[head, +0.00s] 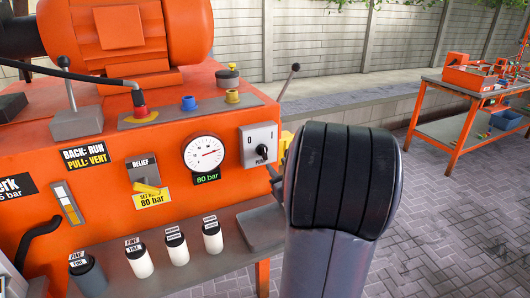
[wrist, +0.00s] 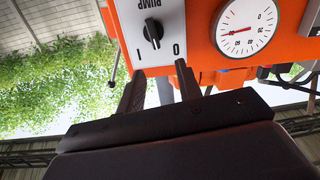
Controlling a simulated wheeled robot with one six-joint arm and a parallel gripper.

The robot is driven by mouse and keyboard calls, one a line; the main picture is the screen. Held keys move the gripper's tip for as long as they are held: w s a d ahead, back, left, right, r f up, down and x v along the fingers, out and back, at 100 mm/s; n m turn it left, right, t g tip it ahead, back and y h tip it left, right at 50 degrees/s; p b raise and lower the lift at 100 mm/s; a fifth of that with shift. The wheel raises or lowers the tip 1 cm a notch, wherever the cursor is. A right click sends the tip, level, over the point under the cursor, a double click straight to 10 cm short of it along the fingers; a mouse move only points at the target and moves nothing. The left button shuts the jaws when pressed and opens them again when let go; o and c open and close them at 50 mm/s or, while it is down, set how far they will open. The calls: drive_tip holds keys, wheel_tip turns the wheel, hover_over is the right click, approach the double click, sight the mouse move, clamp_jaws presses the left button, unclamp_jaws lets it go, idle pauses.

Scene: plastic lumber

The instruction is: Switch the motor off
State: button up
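The pump switch is a dark rotary knob (head: 262,152) on a pale plate (head: 249,137) marked 0 on the left and I on the right, on the front of the orange machine. In the wrist view the scene is upside down; the knob (wrist: 152,34) has a pale line near its lower end. I cannot tell surely which mark it points at. My gripper (wrist: 160,78) is open and empty, its two dark fingers apart just below the plate in the picture, not touching the knob.
A round gauge (head: 203,152) with an 80 bar display sits left of the switch. A thin lever (head: 287,82) rises beside the switch. A relief lever (head: 150,188) and several bottles on a grey shelf (head: 212,262) are further left. An orange bench (head: 457,128) stands at the right; paving between is clear.

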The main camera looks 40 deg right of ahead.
sight(265, 148)
drive_tip(key=x, duration=0.3)
drive_tip(key=p+x, duration=0.1)
drive_tip(key=x, duration=0.7)
drive_tip(key=shift+s+d+p, duration=0.1)
drive_tip(key=shift+d+p, duration=0.2)
